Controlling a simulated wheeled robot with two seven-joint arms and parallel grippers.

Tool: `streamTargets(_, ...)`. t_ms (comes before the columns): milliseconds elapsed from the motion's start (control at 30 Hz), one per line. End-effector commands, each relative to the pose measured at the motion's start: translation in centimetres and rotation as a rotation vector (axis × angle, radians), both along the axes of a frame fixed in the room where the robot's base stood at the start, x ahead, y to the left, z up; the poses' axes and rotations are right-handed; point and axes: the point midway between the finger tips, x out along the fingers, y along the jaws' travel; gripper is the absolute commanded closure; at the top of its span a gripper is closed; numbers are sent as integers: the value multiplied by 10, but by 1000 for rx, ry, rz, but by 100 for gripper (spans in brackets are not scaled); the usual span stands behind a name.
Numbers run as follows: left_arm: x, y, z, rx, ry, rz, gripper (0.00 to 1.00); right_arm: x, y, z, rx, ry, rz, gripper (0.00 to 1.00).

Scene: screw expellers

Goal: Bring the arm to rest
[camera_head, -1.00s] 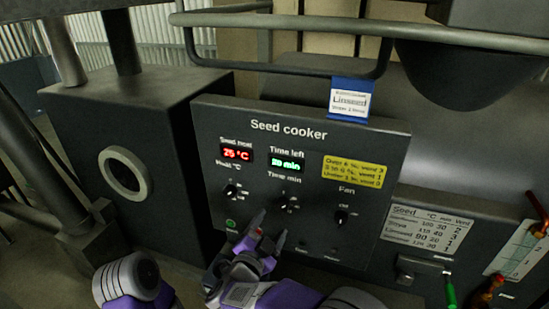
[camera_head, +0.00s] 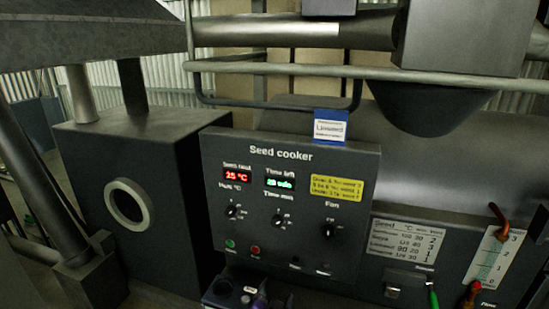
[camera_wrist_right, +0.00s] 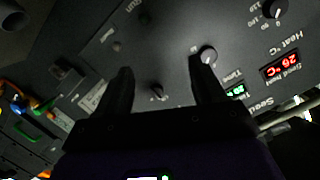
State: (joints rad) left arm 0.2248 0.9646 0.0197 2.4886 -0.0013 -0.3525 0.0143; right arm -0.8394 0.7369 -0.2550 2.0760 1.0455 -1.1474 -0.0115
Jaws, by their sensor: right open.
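My right gripper (camera_head: 274,293) shows only in part at the bottom edge of the head view, in front of the lower part of the seed cooker panel (camera_head: 300,205). In the right wrist view the two dark fingers of this gripper (camera_wrist_right: 163,88) are spread apart, with nothing between them. The panel, with its knobs, lies beyond the fingertips, apparently apart from them. My left gripper is not seen.
The panel has a red heat display (camera_head: 237,175), a green time display (camera_head: 280,183) and a fan knob (camera_head: 328,231). A horizontal pipe (camera_head: 420,75) crosses above. A blue-edged Linseed tag (camera_head: 330,128) stands on the panel top. A green-handled lever (camera_head: 433,295) is at lower right.

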Motion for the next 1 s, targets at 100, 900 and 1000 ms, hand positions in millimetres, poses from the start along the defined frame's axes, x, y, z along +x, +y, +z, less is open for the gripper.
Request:
streamTargets(100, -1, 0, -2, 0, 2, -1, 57, 3, -17, -46, -32, 109, 50, 31)
streamTargets(900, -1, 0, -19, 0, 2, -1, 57, -262, -94, -345, 250, 1234, 690, 31)
streamTargets(1000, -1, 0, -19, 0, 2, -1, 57, -269, -93, -346, 263, 1250, 709, 31)
